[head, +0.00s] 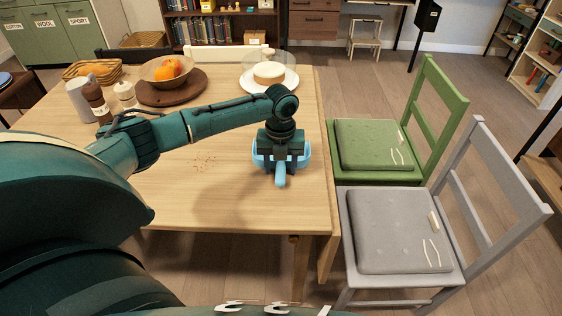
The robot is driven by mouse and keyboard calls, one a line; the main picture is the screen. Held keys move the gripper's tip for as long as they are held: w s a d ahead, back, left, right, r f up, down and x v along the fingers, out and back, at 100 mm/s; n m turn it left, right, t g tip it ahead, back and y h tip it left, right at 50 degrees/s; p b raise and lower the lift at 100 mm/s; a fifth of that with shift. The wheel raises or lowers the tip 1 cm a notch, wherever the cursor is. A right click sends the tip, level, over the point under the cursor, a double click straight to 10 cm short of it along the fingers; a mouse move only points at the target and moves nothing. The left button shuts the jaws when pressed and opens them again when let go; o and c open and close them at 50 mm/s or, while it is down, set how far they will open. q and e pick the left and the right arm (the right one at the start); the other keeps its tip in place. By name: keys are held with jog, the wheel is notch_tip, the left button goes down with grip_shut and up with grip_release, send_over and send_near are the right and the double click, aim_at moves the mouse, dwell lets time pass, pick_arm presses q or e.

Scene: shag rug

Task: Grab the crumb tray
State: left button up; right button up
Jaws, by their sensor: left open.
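The crumb tray (304,160) is light blue, with a short handle (280,179) pointing toward me. It is near the right edge of the wooden table (240,205). My left gripper (281,168) points down right over the tray and covers much of its middle. Its jaws are open, around or just above the tray's near part and handle; I cannot tell whether they touch it. My right gripper is not in view.
Crumbs (205,161) lie left of the tray. Behind are a fruit bowl (150,72) on a round brown board (190,90) and a cake (268,73) on a white plate (288,83). Green (375,145) and grey (395,230) chairs stand right. The front tabletop is clear.

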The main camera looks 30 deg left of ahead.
pick_arm(q)
jog(key=shift+c, duration=0.6)
grip_shut()
jog(key=shift+r, duration=0.1)
